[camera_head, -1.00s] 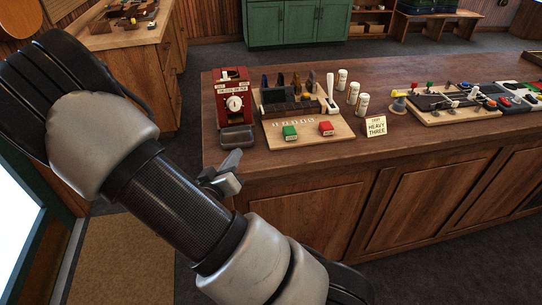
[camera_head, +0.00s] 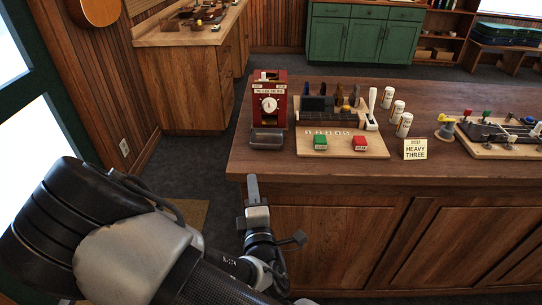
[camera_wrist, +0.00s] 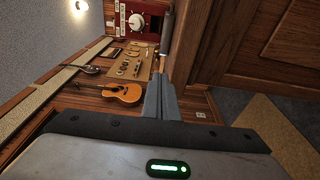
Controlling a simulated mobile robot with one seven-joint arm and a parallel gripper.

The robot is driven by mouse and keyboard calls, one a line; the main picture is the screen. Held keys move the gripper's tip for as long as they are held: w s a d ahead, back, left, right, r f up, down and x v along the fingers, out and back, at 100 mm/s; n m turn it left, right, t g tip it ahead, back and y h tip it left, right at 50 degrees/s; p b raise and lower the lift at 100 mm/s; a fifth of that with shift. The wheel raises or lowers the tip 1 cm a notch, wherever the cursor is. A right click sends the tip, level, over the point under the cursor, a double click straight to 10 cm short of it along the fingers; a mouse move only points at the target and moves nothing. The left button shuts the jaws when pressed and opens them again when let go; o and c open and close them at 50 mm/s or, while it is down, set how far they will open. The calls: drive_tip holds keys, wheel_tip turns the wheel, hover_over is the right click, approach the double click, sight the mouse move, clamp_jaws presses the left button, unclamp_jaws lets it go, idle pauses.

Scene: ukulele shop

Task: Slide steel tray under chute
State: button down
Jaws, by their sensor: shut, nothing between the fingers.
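The steel tray (camera_head: 267,139) is a small, shallow grey dish. It rests on the wooden counter in front of the foot of a red machine (camera_head: 270,88) with a white dial. I cannot clearly make out the chute's mouth or how far the tray lies under it. My gripper (camera_head: 252,184) is shut and empty at the counter's front left edge, below and apart from the tray. In the wrist view my closed fingers (camera_wrist: 161,92) point towards the red machine (camera_wrist: 142,20) near the top; the tray is hard to make out there.
White bottles (camera_head: 396,111) and a "HEAVY THREE" card (camera_head: 415,149) are further right. Bare counter (camera_head: 440,166) runs along the front.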

drive_tip(key=w+b, duration=0.1)
drive_tip(key=b, duration=0.5)
approach(262, 145)
drive_tip(key=a, duration=0.1)
drive_tip(key=w+a, duration=0.1)
drive_tip(key=a, duration=0.1)
drive_tip(key=w+a, duration=0.1)
drive_tip(key=shift+a, duration=0.15)
drive_tip(key=w, duration=0.1)
drive_tip(key=w+d, duration=0.1)
drive_tip(key=w, duration=0.1)
drive_tip(key=shift+w+d+b, duration=0.1)
drive_tip(key=shift+d+b, duration=0.2)
drive_tip(key=shift+b, duration=0.1)
drive_tip(key=shift+w+d, duration=0.3)
drive_tip(key=shift+w, duration=0.15)
drive_tip(key=shift+w+d, duration=0.65)
drive_tip(key=shift+w, duration=0.2)
